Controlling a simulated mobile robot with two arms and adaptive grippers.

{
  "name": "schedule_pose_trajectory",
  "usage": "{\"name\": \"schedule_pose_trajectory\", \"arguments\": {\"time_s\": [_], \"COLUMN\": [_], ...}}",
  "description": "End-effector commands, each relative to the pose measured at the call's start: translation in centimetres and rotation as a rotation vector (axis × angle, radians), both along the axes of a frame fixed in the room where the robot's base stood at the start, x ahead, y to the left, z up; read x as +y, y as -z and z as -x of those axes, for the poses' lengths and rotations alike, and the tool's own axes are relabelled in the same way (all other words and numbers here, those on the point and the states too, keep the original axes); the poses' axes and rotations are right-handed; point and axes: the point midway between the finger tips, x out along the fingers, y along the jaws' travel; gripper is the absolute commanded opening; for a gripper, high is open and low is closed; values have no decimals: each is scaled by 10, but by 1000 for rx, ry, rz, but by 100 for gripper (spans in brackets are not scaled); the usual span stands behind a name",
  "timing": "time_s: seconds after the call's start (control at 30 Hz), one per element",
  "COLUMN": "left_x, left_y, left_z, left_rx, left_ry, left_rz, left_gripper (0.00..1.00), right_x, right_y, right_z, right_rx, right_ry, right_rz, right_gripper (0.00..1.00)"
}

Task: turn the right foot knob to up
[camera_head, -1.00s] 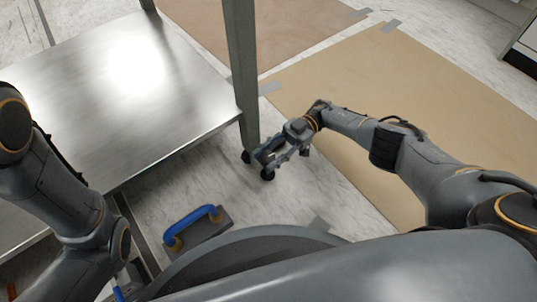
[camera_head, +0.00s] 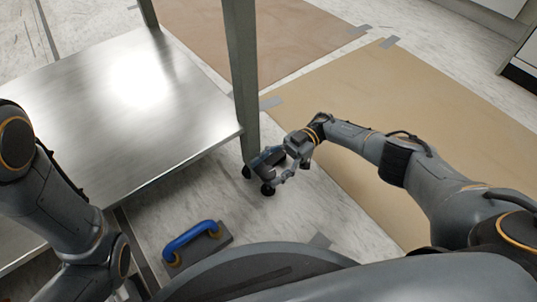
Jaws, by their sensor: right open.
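A steel leg (camera_head: 241,75) stands at the right corner of a shiny metal tabletop. Two small dark round foot knobs show low by this leg: a left one (camera_head: 246,172) and a right one (camera_head: 268,189). My right gripper (camera_head: 270,167) is open, its fingers just above the right knob and in front of the leg's lower end. The fingers partly hide the space between the leg and the knobs. I cannot tell whether they touch the right knob, or which way it is set. My left gripper is out of view; only the left arm shows.
The metal tabletop (camera_head: 125,125) fills the left side. A blue-handled tool with a grey plate (camera_head: 194,244) lies on the floor near my base. Tan floor sheets (camera_head: 400,100) are taped down at the right and back. Light floor (camera_head: 315,205) right of the knobs is clear.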

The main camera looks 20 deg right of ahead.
Motion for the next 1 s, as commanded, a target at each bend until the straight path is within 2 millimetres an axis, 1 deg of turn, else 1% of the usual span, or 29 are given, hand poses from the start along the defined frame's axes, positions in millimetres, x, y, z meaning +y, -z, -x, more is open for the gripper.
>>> {"name": "schedule_pose_trajectory", "arguments": {"time_s": [0.3, 0.5, 0.67, 1.0], "left_x": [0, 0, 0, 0], "left_y": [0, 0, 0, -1], "left_z": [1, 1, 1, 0], "left_rx": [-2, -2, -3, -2], "left_ry": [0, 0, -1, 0], "left_rz": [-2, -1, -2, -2], "left_gripper": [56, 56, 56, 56], "right_x": [-1, 0, 1, 1], "right_y": [-50, -77, -86, -86], "right_z": [1, 1, 1, 1], "right_rx": [-3, -2, 0, 1], "right_ry": [-2, -2, -2, 1], "right_rz": [0, -1, -1, -3], "right_gripper": [63, 63, 63, 63]}}
